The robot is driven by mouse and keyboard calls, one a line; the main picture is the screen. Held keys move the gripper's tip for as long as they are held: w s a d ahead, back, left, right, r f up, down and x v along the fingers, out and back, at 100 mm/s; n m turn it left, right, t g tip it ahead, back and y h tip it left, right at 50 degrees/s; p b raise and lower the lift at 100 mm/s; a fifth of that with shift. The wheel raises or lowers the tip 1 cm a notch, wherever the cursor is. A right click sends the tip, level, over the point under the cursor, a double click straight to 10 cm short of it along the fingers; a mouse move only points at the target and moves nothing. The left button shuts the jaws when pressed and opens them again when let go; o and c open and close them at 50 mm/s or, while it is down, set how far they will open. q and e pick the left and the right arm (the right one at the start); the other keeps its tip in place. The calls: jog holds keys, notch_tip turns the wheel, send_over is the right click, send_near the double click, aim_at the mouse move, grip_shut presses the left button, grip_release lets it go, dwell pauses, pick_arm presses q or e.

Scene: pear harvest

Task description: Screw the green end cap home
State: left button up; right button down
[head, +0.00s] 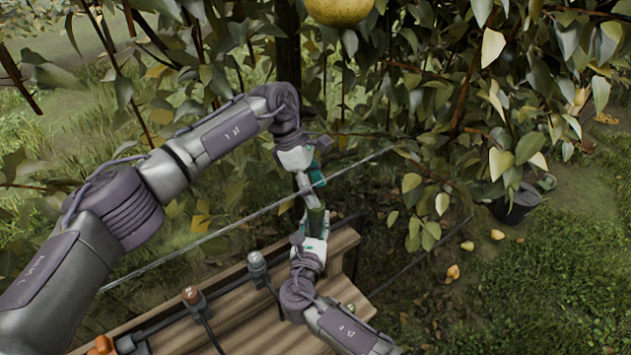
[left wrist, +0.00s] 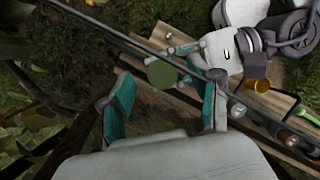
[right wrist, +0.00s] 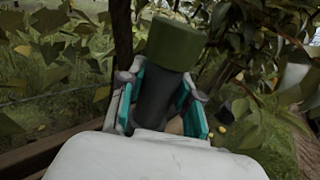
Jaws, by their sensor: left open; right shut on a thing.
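The green end cap (right wrist: 174,44) sits on the upper end of a dark cylinder (right wrist: 154,100); whether it is fully seated I cannot tell. My right gripper (right wrist: 158,100) is shut on the dark cylinder below the cap, teal pads at both sides. In the left wrist view the cap (left wrist: 162,74) shows end-on as a green disc. My left gripper (left wrist: 167,103) is open, and the disc appears between its spread fingers, apparently beyond them. In the head view my left gripper (head: 308,180) hangs just above my right gripper (head: 315,232); their fingers hide much of the parts.
A wooden bench (head: 240,325) with lamp-like fittings (head: 257,265) lies below. A thin wire (head: 240,222) runs across near the left gripper. Leafy branches crowd the back and right. A pear (head: 338,10) hangs above; a dark bucket (head: 517,205) stands at right.

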pick_arm(q)
jog(key=n, duration=0.4)
jog(key=shift+d+r+y, duration=0.1)
jog(key=shift+r+y, duration=0.05)
jog(key=shift+y, duration=0.15)
jog(key=n, duration=0.5)
jog(key=shift+r+y, duration=0.15)
jog(key=shift+y, duration=0.25)
jog(key=n, duration=0.7)
jog(key=shift+r+y, duration=0.3)
jog(key=shift+y, duration=0.1)
jog(key=n, duration=0.7)
jog(key=shift+r+t+y, duration=0.3)
jog(key=shift+t+y, duration=0.1)
jog(key=n, duration=0.4)
jog(key=shift+r+y, duration=0.25)
jog(key=shift+y, duration=0.05)
jog(key=n, duration=0.5)
jog(key=shift+r+y, duration=0.25)
jog(key=shift+y, duration=0.05)
jog(key=shift+f, duration=4)
